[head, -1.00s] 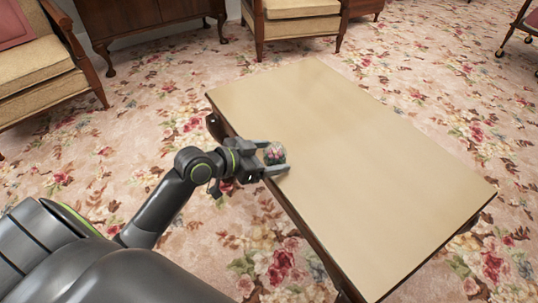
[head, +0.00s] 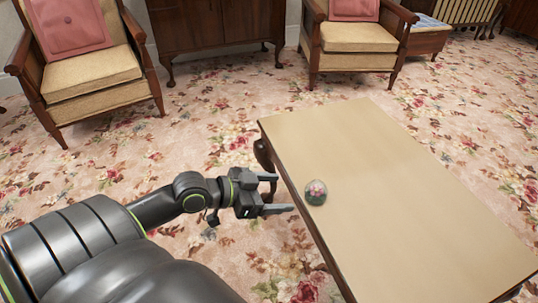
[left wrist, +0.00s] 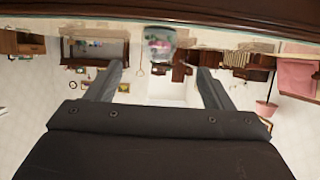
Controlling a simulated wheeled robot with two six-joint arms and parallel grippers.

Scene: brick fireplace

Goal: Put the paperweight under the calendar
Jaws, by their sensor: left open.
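The paperweight (head: 316,192), a small round glass piece with pink and green inside, sits on the tan table top near its left edge. My left gripper (head: 283,193) is open and empty just left of that edge, with its fingers pointing at the paperweight and a small gap between. The left wrist view looks upside down; there the paperweight (left wrist: 160,42) shows beyond and between the open fingertips (left wrist: 159,72). I cannot make out a calendar in either view. My right gripper is not in view.
The table (head: 390,180) is otherwise bare. Two wooden armchairs (head: 85,75) (head: 358,38) with pink cushions and a dark cabinet (head: 215,25) stand behind. A low wooden piece (head: 428,42) with a blue patterned top stands at upper right. Flowered carpet (head: 200,130) lies open between.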

